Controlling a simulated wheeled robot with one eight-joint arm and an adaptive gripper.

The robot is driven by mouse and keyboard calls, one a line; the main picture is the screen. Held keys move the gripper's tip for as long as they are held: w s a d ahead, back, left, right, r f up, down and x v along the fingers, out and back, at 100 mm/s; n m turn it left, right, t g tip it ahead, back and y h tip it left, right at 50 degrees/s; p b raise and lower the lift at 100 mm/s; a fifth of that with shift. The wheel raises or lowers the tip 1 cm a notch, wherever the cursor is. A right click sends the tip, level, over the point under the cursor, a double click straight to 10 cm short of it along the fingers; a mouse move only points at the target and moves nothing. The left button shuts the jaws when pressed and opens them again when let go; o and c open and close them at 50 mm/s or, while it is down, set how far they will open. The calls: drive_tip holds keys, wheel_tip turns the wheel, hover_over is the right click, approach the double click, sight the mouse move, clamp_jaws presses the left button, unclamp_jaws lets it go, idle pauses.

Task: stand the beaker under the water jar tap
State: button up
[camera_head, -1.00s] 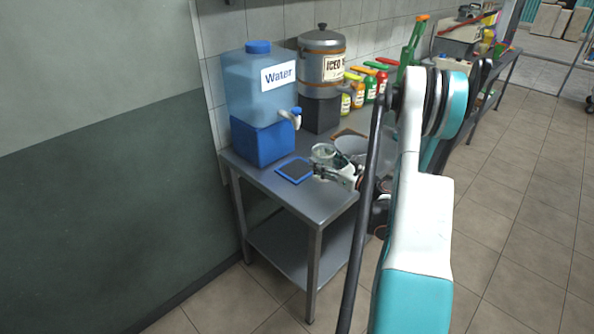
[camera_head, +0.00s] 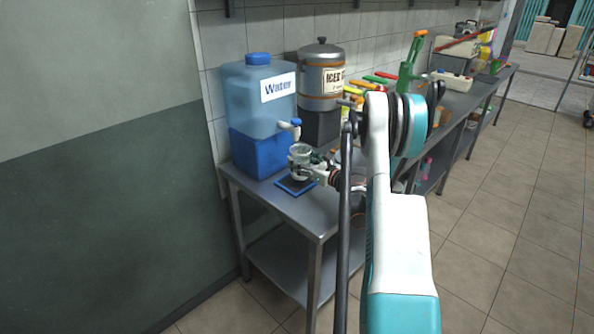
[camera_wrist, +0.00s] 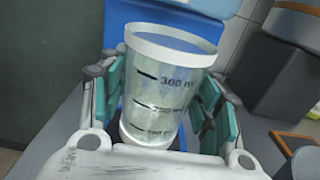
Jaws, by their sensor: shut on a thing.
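The beaker (camera_wrist: 165,90), clear with black volume marks and a white rim, is held upright between the teal pads of my gripper (camera_wrist: 170,105). In the head view the beaker (camera_head: 299,162) is above or on the blue-edged dark mat (camera_head: 296,187), just below the tap (camera_head: 291,126) of the water jar (camera_head: 262,100). I cannot tell whether its base touches the mat. My gripper (camera_head: 320,172) reaches it from the right and is shut on it.
The metal table (camera_head: 310,212) carries a metal iced-drink dispenser (camera_head: 322,75) right of the jar, on a dark base (camera_head: 318,127). Bottles with coloured tops stand behind my arm. The table's front left corner is bare. A tiled wall (camera_head: 218,40) is behind.

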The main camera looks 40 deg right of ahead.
drive_tip(key=shift+w+a, duration=0.1)
drive_tip(key=shift+w, duration=0.8)
drive_tip(key=shift+w+f+b, duration=0.15)
drive_tip(key=shift+f+b, duration=1.05)
drive_tip(key=shift+f, duration=0.5)
drive_tip(key=shift+f, duration=0.15)
drive_tip(key=o, duration=1)
drive_tip(key=shift+o, duration=0.2)
drive_tip(key=shift+s+r, duration=0.2)
drive_tip(key=s+p, duration=0.1)
drive_tip(key=s, duration=0.2)
drive_tip(key=s+p, duration=0.1)
drive_tip(key=s, duration=0.3)
drive_tip(key=s+d+p, duration=0.1)
drive_tip(key=s, duration=0.2)
drive_tip(key=shift+s+p, duration=0.2)
drive_tip(key=shift+p, duration=0.1)
drive_tip(key=shift+s, duration=0.6)
